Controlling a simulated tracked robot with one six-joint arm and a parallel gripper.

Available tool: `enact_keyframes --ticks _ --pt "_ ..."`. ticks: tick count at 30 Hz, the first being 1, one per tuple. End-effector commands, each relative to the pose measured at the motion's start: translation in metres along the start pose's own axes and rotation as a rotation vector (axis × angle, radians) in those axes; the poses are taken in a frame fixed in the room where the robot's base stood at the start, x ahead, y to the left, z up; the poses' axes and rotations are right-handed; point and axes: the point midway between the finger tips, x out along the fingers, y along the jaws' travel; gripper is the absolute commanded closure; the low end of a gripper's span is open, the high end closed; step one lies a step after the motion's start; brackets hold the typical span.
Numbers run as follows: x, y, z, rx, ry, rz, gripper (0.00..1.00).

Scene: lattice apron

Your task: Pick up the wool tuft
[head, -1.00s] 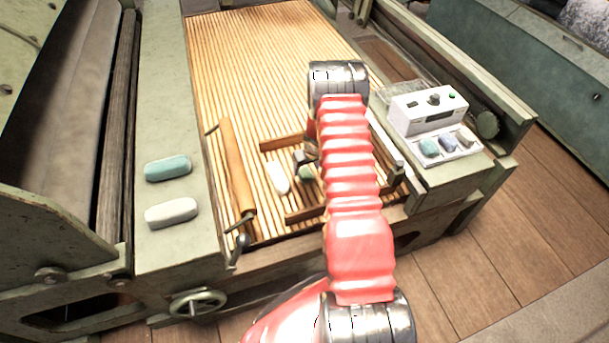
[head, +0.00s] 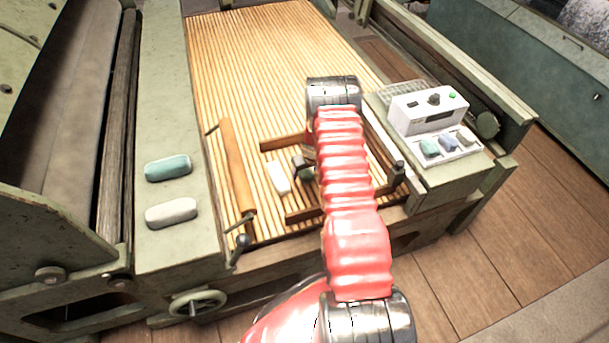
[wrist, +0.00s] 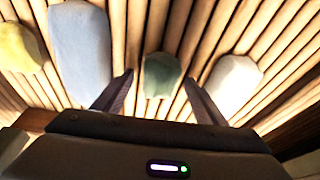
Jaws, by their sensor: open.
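Several wool tufts lie on the slatted lattice; the task does not say which one is meant. In the wrist view my gripper (wrist: 158,77) is open, its two fingers apart. A dark green tuft (wrist: 162,76) shows between the fingertips, with no visible contact. In the head view a white tuft (head: 279,178) and part of the green tuft (head: 307,175) show beside my gripper; my arm hides the others.
A wooden roller (head: 237,165) lies left of the tufts, and brown bars (head: 283,142) flank them. A teal pad (head: 168,168) and a white pad (head: 172,212) rest on the left rail. A white control box (head: 428,110) stands at right. The far lattice (head: 250,60) is clear.

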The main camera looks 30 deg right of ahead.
Motion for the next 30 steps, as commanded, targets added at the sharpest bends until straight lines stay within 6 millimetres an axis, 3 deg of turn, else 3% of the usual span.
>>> enact_keyframes --ticks 20,30 --pt "-0.0001 0.0001 0.0001 0.0 0.0 0.0 0.78" --pt "-0.0032 0.0001 -0.0011 0.0 0.0 0.0 0.78"
